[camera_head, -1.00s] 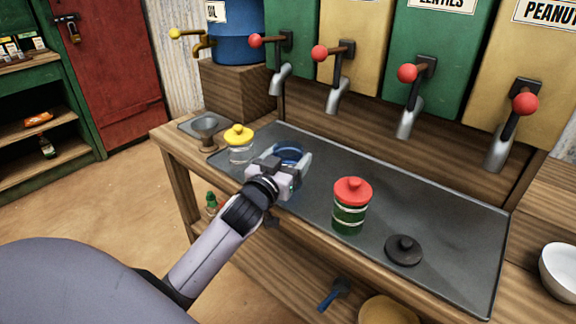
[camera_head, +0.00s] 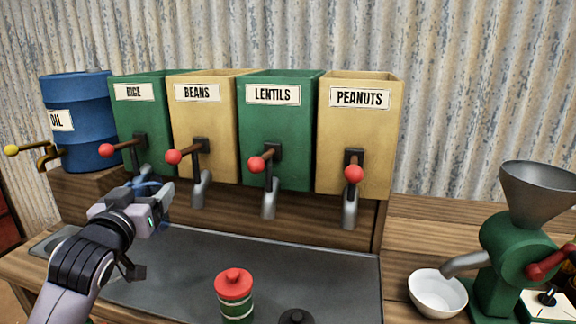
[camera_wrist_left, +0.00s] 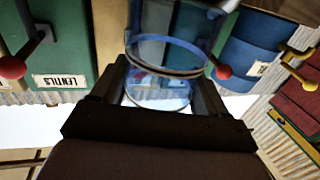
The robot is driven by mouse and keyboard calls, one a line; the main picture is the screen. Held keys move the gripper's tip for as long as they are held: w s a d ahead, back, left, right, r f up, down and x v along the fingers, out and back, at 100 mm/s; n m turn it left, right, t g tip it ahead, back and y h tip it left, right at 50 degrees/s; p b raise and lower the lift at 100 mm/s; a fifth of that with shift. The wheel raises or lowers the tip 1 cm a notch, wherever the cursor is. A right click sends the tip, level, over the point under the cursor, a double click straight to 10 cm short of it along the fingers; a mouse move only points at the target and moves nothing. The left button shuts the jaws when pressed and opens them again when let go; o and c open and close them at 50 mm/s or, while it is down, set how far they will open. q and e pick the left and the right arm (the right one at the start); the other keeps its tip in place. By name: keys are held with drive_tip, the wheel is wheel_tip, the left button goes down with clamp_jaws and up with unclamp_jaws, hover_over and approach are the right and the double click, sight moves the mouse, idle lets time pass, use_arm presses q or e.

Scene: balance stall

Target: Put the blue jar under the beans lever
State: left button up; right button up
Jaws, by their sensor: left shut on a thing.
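My left gripper (camera_head: 152,195) is shut on the blue jar (camera_head: 148,187), a clear glass jar with blue parts. The gripper holds it raised above the tray, in front of the rice dispenser's spout and left of the beans spout. The gripper mostly hides the jar in the head view. In the left wrist view the jar (camera_wrist_left: 180,57) sits between the two fingers. The tan beans dispenser (camera_head: 215,130) has a lever with a red ball (camera_head: 173,157) and a grey spout (camera_head: 200,190) pointing down. My right gripper is not in view.
A dark metal tray (camera_head: 335,275) lies below the spouts, with free room under the beans spout. A red-lidded green jar (camera_head: 235,295) and a dark lid (camera_head: 297,317) are at the front. A white bowl (camera_head: 438,295) and green grinder (camera_head: 505,245) stand right.

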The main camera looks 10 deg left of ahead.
use_arm(q)
drive_tip(key=s+d+f+m+h+p, duration=0.1)
drive_tip(key=s+d+f+h+p, duration=0.2)
drive_tip(key=s+d+f, duration=1)
drive_tip(key=shift+m, duration=0.4)
drive_tip(key=shift+f, duration=0.1)
drive_tip(key=shift+a, duration=0.1)
idle(0.6)
drive_tip(key=w+a+r+y+b, duration=0.1)
drive_tip(key=w+a+r, duration=0.3)
drive_tip(key=w+a+r+n+y+b, duration=0.1)
drive_tip(key=w+a+r, duration=0.3)
drive_tip(key=w+a+r+n+y+b, duration=0.1)
drive_tip(key=w+a+r, duration=0.3)
drive_tip(key=shift+w+a+r, duration=0.25)
drive_tip(key=shift+w, duration=0.1)
drive_tip(key=shift+w+a+r, duration=0.2)
drive_tip(key=shift+a+r, duration=0.05)
drive_tip(key=shift+r, duration=0.2)
